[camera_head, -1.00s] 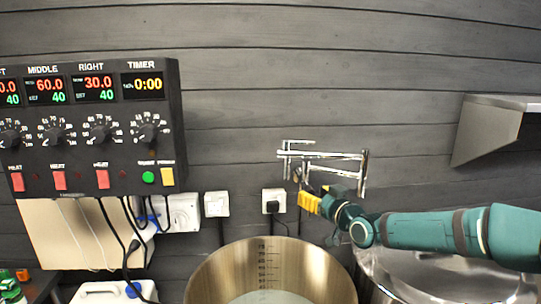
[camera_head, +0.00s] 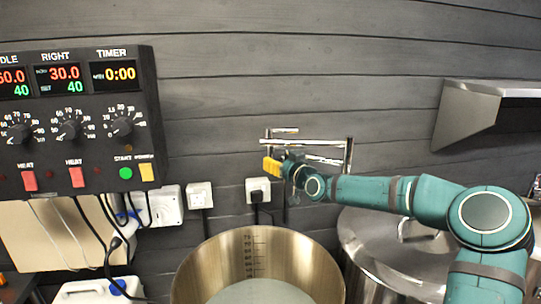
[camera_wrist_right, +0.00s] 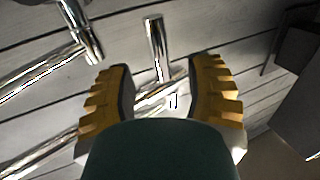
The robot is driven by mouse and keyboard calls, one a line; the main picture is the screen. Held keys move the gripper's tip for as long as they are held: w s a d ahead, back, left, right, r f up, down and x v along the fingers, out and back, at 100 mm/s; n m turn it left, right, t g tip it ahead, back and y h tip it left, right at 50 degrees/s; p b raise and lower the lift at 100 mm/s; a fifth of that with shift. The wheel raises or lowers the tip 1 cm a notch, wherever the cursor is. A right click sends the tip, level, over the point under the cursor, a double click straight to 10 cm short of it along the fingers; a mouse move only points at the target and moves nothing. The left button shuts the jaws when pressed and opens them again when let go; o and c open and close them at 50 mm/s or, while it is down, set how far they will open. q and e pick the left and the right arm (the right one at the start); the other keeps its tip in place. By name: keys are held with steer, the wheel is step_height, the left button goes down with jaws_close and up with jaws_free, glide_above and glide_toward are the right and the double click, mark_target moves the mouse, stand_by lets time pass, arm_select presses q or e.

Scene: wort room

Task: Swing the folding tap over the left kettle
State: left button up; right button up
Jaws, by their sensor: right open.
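The chrome folding tap (camera_head: 312,142) is on the dark plank wall, its jointed tubes reaching left from an upright at its right. An open steel kettle (camera_head: 222,260) with pale contents stands below it. It is the leftmost kettle in view; I cannot tell whether it is the left kettle. My right gripper (camera_head: 270,166), with yellow fingers, is at the tap's left end. In the right wrist view the gripper (camera_wrist_right: 160,80) is open, and a short chrome tube (camera_wrist_right: 156,45) of the tap shows between and beyond the fingertips. Contact is unclear. My left gripper is not in view.
A lidded steel kettle (camera_head: 385,250) stands at right, partly behind my right arm. A control panel (camera_head: 75,120) with hanging cables is at left. Wall sockets (camera_head: 199,196) sit below the tap's level. A metal hood (camera_head: 468,112) juts out at upper right.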

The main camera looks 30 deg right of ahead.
mark_target(272, 157)
steer(key=shift+w+a+p, duration=0.15)
steer(key=shift+w+p, duration=0.1)
steer(key=shift+w, duration=1)
steer(key=shift+w+a+p, duration=0.1)
steer(key=shift+w+p, duration=0.1)
steer(key=shift+w, duration=1)
jaws_close()
